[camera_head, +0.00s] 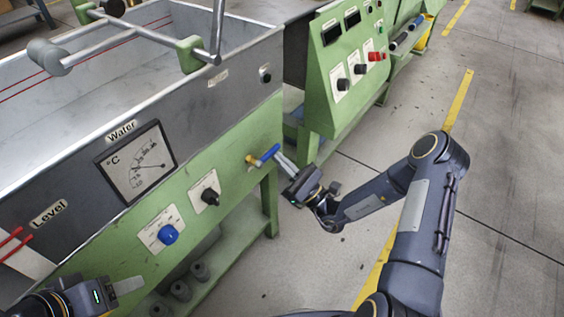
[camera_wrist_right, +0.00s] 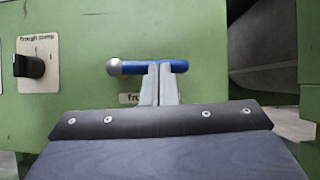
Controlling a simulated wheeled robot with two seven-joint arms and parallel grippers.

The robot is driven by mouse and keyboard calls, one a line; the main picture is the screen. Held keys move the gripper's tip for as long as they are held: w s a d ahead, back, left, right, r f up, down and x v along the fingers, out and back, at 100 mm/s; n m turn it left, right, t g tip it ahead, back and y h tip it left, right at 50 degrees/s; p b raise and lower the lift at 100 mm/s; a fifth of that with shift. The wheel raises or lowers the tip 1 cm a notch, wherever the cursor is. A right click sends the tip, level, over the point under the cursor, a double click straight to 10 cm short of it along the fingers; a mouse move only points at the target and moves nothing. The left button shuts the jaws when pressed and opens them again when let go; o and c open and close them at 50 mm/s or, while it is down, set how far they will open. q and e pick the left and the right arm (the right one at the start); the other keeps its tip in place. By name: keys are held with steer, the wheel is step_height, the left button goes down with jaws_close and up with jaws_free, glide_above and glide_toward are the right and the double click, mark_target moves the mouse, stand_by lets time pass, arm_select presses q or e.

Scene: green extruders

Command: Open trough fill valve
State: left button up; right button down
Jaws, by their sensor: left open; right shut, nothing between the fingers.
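The trough fill valve (camera_head: 254,160) sits on the green front panel, with a brass-coloured body and a blue lever handle (camera_head: 270,152). In the right wrist view the blue handle (camera_wrist_right: 142,67) lies horizontal, with a silver end at its left. A partly hidden label (camera_wrist_right: 129,98) is below it. My right gripper (camera_head: 279,160) is shut and empty, its fingertips (camera_wrist_right: 160,70) overlapping the right half of the handle. I cannot tell whether they touch it. My left gripper (camera_head: 128,287) is open at the bottom left, away from the valve.
Left of the valve are a black knob (camera_head: 210,196), a blue knob (camera_head: 168,234) and a water temperature gauge (camera_head: 136,161). In the wrist view the black trough pump knob (camera_wrist_right: 28,66) is at the left. A green control cabinet (camera_head: 345,75) stands behind. Floor at the right is open.

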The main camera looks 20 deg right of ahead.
mark_target(277, 149)
arm_select(q)
steer(key=shift+r, duration=0.15)
arm_select(e)
steer(key=shift+r+n+g+y, duration=0.25)
steer(key=shift+n+g+y, duration=0.05)
steer(key=shift+n, duration=0.3)
arm_select(q)
step_height(277, 149, up, 3)
steer(key=p, duration=0.3)
steer(key=shift+s+a, duration=0.1)
steer(key=shift+a, duration=0.05)
arm_select(e)
steer(key=r+n+g, duration=0.2)
steer(key=n+g, duration=0.2)
steer(key=n, duration=0.2)
steer(key=s+a+r+n+g+y, duration=0.1)
steer(key=r+n+g, duration=0.1)
steer(key=n+g, duration=0.2)
steer(key=r+n+g, duration=0.2)
steer(key=n+g, duration=0.2)
steer(key=n, duration=0.6)
steer(key=shift+s+a+y, duration=0.15)
steer(key=shift+a+y, duration=0.2)
steer(key=shift+y, duration=0.05)
steer(key=shift+d, duration=0.15)
